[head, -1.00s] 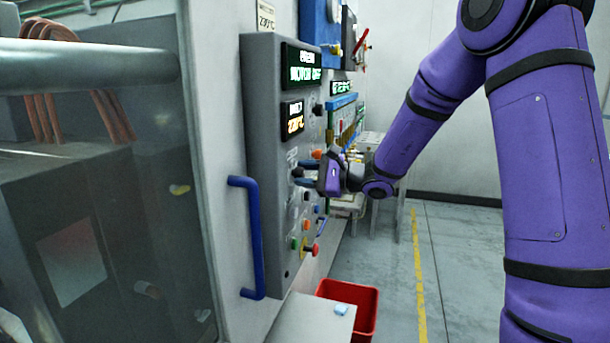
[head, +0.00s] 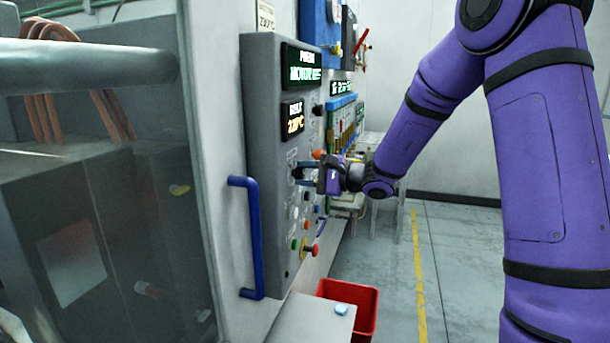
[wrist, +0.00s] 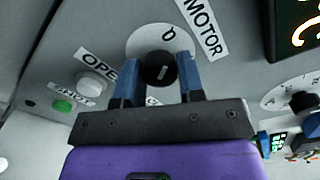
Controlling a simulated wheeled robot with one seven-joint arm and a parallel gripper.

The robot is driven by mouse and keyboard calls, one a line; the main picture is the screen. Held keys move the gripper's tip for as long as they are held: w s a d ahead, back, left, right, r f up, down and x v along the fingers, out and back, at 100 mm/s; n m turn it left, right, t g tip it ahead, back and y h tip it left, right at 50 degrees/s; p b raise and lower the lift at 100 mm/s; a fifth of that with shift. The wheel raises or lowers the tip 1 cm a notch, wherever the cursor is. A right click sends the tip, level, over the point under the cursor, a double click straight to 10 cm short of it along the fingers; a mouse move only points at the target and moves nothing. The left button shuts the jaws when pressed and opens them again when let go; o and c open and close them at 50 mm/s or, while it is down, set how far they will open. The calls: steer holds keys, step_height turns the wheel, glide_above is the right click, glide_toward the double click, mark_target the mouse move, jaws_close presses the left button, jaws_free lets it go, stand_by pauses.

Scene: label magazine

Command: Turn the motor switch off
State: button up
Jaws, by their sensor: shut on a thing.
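The motor switch is a black round knob (wrist: 158,69) on a pale disc with a "0" mark, beside a "MOTOR" label (wrist: 201,27) in the wrist view. My gripper (wrist: 158,84) has its two blue fingers on either side of the knob and is shut on it. In the head view my gripper (head: 309,172) is at the grey control panel (head: 262,120), with the knob mostly hidden. I cannot tell for certain which way the knob points. The upper display (head: 304,67) shows green text starting "MOTOR"; the rest is blurred.
A white button (wrist: 91,84) and a green button (wrist: 64,105) lie left of the knob in the wrist view. A red button (head: 312,251) sticks out lower on the panel. A blue handle (head: 247,236) stands to its left. A red bin (head: 362,308) is below; floor on the right is clear.

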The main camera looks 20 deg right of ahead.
steer(key=o, duration=0.9)
steer(key=shift+d, duration=0.1)
steer(key=v, duration=1)
steer(key=shift+s+d, duration=0.25)
steer(key=shift+s, duration=0.1)
